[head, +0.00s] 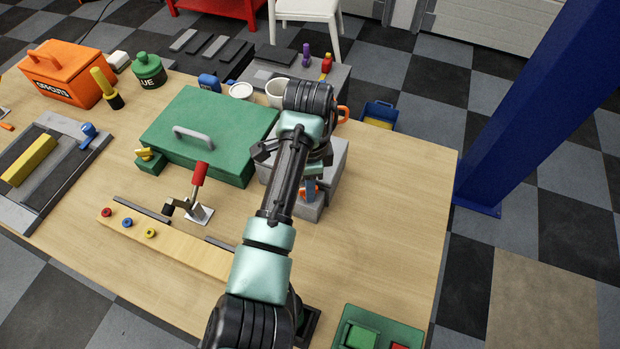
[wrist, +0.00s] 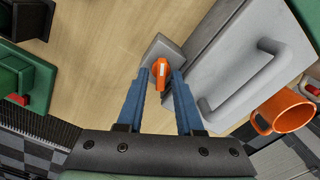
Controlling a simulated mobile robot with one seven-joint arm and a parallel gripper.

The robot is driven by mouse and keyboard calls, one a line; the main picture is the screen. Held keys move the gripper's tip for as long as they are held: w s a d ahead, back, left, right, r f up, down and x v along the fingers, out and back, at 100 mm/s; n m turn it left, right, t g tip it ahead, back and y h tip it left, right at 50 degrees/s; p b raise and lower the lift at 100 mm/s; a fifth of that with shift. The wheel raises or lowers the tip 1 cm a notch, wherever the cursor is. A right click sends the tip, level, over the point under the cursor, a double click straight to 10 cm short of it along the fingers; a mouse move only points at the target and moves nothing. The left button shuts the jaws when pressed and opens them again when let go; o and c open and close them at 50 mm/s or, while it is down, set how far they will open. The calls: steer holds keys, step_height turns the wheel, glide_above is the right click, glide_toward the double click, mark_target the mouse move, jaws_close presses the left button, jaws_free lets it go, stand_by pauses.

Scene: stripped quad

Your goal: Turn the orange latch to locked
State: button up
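The orange latch (wrist: 160,74) shows in the wrist view as a short orange lever by a small grey plate (wrist: 158,48), next to a grey box (wrist: 232,48) with a grey handle. My gripper (wrist: 160,76) has its two blue fingers on either side of the latch, with a narrow gap seeming to show at each side. It is open around the lever; I cannot tell whether a finger touches it. In the head view the latch (head: 308,188) shows as a small orange patch at the grey box's front, partly hidden by my arm and blue finger.
An orange mug (wrist: 285,112) stands close to the grey box. A green case (head: 215,125) and a red-handled toggle clamp (head: 199,180) lie left of my arm. A green block with a red part (head: 375,335) is at the near edge. The table right of the box is clear.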

steer(key=shift+a+n, duration=0.1)
steer(key=shift+n, duration=0.2)
steer(key=n+b, duration=0.2)
steer(key=n, duration=0.3)
steer(key=shift+w+f+n, duration=0.1)
steer(key=shift+f+n, duration=0.05)
steer(key=shift+n, duration=0.15)
steer(key=n+b, duration=0.3)
steer(key=n, duration=0.3)
step_height(320, 180, up, 14)
steer(key=p, duration=0.6)
steer(key=w+d+r+t+h+b, duration=0.2)
steer(key=w+d+r+t, duration=0.25)
steer(key=d, duration=0.35)
steer(key=w+d+r+t+h+b, duration=0.1)
steer(key=d+r+t, duration=0.1)
steer(key=r, duration=0.3)
steer(key=w+d+r+t+h+b, duration=0.1)
steer(key=w+r+t+h, duration=0.1)
steer(key=r+t, duration=0.3)
steer(key=shift+w+d+r, duration=0.15)
steer(key=shift+d+r, duration=0.05)
steer(key=shift+d, duration=0.15)
